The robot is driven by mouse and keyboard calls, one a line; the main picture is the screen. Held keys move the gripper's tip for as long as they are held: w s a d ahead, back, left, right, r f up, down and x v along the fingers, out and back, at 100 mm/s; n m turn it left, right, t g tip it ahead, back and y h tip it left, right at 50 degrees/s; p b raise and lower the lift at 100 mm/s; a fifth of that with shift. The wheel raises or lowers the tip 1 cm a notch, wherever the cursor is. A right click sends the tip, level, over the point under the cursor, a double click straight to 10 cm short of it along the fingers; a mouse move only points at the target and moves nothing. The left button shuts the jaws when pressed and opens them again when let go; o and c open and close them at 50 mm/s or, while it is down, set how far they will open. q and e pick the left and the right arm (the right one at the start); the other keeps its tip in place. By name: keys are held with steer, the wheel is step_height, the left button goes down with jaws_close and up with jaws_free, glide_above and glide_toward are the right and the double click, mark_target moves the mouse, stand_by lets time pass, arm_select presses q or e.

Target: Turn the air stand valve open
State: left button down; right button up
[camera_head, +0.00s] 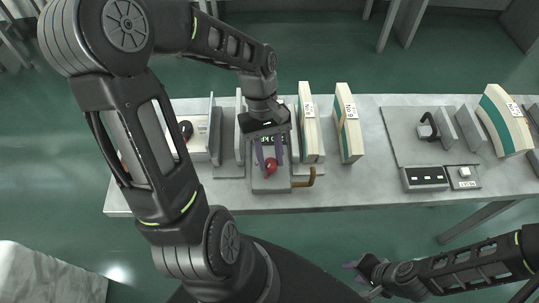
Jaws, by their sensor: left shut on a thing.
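The air stand (258,184) is a small grey block on the table, with a red round valve knob (270,165) on its face and a brass, bent pipe (307,179) at its right side. My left gripper (269,160) reaches down from above, with its two purplish fingers on either side of the red knob, shut on it. The gripper body hides the upper part of the stand. My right gripper (360,279) is in front of the table, low in the view, empty, with its fingers apart.
White-and-green labelled blocks (311,128) (349,123) stand right of the stand. Grey upright plates (214,130) and a black knob (185,130) are at its left. A grey plate with a dark handle (427,127) and a panel (425,178) lie further right. Bare table (370,188) lies between.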

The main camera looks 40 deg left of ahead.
arm_select(q)
steer(key=m+y, duration=0.1)
steer(key=m, duration=0.2)
steer(key=m+g+y, duration=0.1)
steer(key=m, duration=0.2)
steer(key=shift+w+d+m, duration=0.15)
steer(key=shift+m, duration=0.15)
steer(key=m+y, duration=0.1)
steer(key=m, duration=0.1)
steer(key=m+y, duration=0.1)
steer(key=m, duration=0.2)
steer(key=shift+d+m+g, duration=0.15)
steer(key=shift+m+g, duration=0.15)
steer(key=c, duration=1.1)
jaws_free()
steer(key=v, duration=0.7)
steer(key=shift+w+d+r, duration=0.1)
steer(key=shift+w+r, duration=0.05)
steer(key=shift+r, duration=0.2)
